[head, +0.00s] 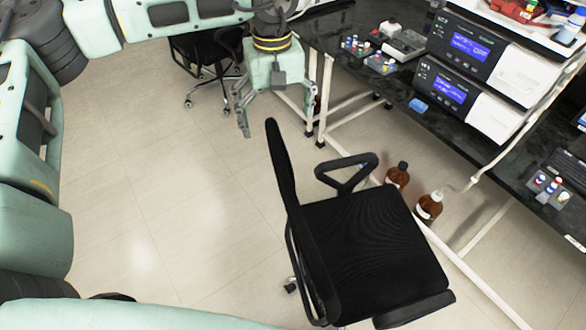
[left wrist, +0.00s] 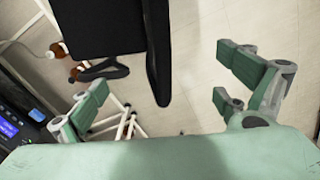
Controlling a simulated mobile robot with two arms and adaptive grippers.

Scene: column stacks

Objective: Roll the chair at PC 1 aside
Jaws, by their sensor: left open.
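A black office chair (head: 375,250) stands beside the dark bench, with its thin upright backrest (head: 283,170) on the left and a looped armrest (head: 347,172) on the bench side. No label shows that names PC 1. My left gripper (head: 283,118) is open and empty near the top of the backrest. In the left wrist view, the backrest (left wrist: 157,50) shows between the spread fingers of the left gripper (left wrist: 160,82), seemingly beyond the fingertips, with no contact visible. The seat (left wrist: 100,25) is beside it. The chair's base is mostly hidden. My right gripper is not in view.
The dark bench (head: 345,45) carries stacked instruments (head: 468,45) and vial racks (head: 382,65). Brown bottles (head: 428,207) stand by its white frame near the chair. A second black chair (head: 205,50) is at the back. The tiled floor (head: 165,190) on the left is clear.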

